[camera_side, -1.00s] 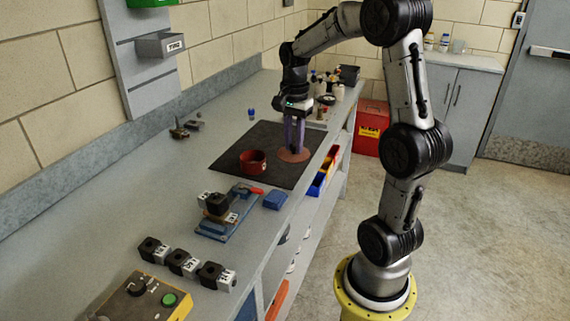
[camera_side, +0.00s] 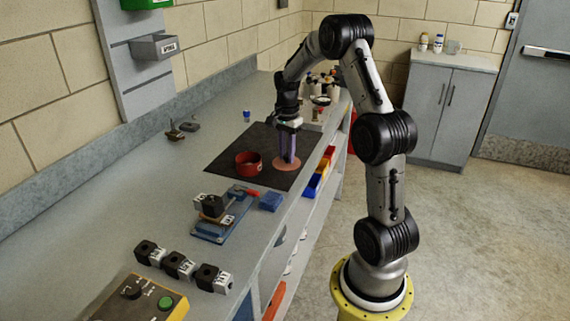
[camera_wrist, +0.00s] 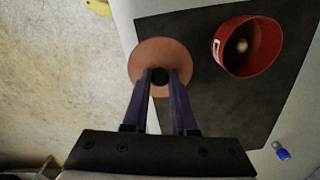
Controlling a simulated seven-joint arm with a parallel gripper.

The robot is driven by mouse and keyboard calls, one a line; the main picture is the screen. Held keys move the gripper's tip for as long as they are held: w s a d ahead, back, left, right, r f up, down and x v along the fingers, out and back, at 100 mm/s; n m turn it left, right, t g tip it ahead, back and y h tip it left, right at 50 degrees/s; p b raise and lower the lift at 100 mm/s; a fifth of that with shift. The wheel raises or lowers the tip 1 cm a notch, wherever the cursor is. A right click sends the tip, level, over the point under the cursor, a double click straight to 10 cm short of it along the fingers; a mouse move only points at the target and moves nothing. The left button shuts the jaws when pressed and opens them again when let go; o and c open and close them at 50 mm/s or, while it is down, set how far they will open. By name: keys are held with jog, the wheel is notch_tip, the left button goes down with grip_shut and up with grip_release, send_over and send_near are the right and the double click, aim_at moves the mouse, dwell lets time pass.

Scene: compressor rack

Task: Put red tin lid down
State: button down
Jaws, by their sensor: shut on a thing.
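The red tin lid (camera_side: 286,163) is a flat, reddish-brown disc with a dark knob, near the right edge of the dark mat (camera_side: 222,166) in the side view. My gripper (camera_side: 287,156) points down over it, with its purple fingers shut on the knob. In the wrist view the lid (camera_wrist: 160,50) lies just beyond the fingertips (camera_wrist: 160,77) and overlaps the mat's edge in the picture. I cannot tell whether its underside touches the mat. The open red tin (camera_side: 248,164) stands on the mat, left of the lid; it also shows in the wrist view (camera_wrist: 247,46).
A blue fixture (camera_side: 222,215) with a black block and a blue block (camera_side: 271,201) stand in front of the mat. Coloured bins (camera_side: 315,184) sit below the bench edge. Bottles (camera_side: 320,85) stand at the back. Mat space behind the tin is clear.

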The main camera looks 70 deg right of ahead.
aim_at(285, 164)
jog(key=shift+w+d+f, duration=0.45)
jog(key=shift+f, duration=1.85)
jog(key=shift+f, duration=0.1)
jog(key=c, duration=0.7)
grip_release()
